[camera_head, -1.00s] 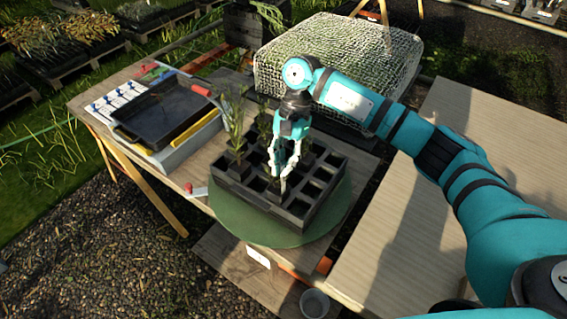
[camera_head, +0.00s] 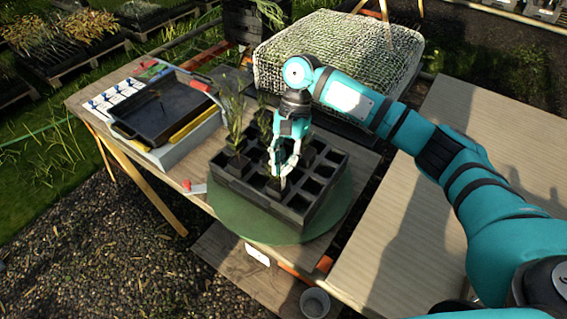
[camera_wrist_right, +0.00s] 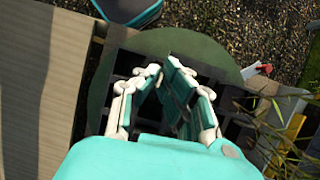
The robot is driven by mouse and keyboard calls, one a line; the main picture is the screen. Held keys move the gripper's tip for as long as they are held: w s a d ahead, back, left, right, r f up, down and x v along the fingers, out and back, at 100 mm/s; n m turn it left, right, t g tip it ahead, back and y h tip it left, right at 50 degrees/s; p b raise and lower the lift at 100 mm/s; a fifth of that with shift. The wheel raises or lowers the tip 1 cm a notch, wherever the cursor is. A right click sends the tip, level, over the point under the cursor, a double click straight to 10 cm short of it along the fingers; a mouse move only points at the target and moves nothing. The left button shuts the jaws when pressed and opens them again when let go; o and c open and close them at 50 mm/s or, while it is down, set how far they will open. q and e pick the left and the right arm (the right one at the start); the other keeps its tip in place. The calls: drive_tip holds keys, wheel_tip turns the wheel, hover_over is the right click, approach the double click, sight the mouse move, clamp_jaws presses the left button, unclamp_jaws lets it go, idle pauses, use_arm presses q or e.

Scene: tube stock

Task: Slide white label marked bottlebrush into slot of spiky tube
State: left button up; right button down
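A black crate (camera_head: 250,199) of square cells holds a few dark tubes with plants. A thin-leaved, spiky plant (camera_head: 236,125) stands upright in a tube near the crate's left corner, left of my right gripper. Another upright plant (camera_head: 264,119) is behind it. My right gripper (camera_head: 280,174) points down among the crate's cells, its fingers close together at the tips. A small pale bit shows under them; I cannot tell if it is the label. In the wrist view the gripper (camera_wrist_right: 162,70) covers what is between its tips. Label writing is not readable. My left gripper is not in view.
The crate stands on a round green base (camera_head: 257,229) on a wooden table. A dark tray (camera_head: 165,113) and a white strip with blue pegs (camera_head: 106,101) are at left. A red-and-white item (camera_head: 194,188) lies beside the base. A mesh-covered block (camera_head: 335,62) stands behind.

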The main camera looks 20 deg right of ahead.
drive_tip(key=shift+f+b, duration=0.2)
drive_tip(key=shift+b, duration=0.15)
drive_tip(key=c, duration=1.4)
unclamp_jaws()
drive_tip(key=v, duration=1.2)
